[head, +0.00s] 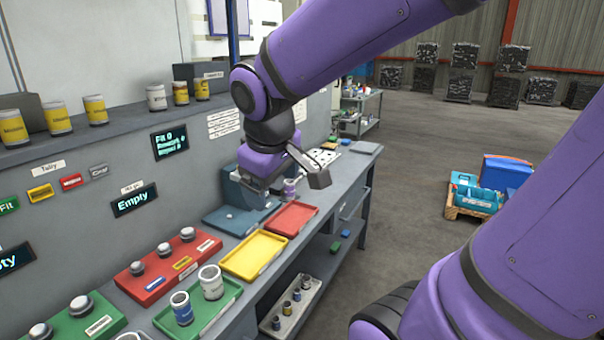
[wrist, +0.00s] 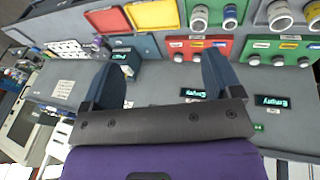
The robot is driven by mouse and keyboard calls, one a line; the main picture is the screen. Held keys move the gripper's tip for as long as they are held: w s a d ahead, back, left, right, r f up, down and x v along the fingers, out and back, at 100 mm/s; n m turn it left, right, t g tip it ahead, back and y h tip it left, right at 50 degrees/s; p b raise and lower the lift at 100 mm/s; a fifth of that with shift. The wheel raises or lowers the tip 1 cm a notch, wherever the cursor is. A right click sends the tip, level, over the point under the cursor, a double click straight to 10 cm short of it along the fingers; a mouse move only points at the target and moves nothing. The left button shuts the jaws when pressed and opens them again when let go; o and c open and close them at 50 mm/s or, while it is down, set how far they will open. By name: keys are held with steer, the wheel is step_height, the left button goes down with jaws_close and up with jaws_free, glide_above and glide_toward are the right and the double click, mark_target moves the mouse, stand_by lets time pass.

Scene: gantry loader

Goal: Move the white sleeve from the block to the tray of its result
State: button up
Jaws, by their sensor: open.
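My gripper (head: 290,181) is open above the far part of the bench, and its two fingers also show in the wrist view (wrist: 160,62). A grey-blue block (head: 232,192) stands on a blue base just behind and below it, partly hidden by it. A small sleeve, pale with a purple band (head: 290,191), shows below the gripper; I cannot tell if it sits on the block. No sleeve shows between the fingers in the wrist view. The red tray (head: 292,217) and yellow tray (head: 254,256) are empty. The green tray (head: 227,306) holds a white sleeve (head: 211,284) and a blue sleeve (head: 183,309).
Red and green racks with grey knobs (head: 165,250) line the wall side. A display (head: 170,142) with a Fit line and an "Empty" display (head: 134,200) are on the wall. Labelled cans (head: 95,110) stand on the upper ledge.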

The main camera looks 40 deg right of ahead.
steer(key=s+r+m+t+y, duration=0.2)
steer(key=s+r, duration=0.2)
steer(key=s, duration=0.4)
steer(key=shift+a+r+m, duration=0.15)
steer(key=shift+a+m, duration=0.1)
steer(key=shift+m, duration=0.15)
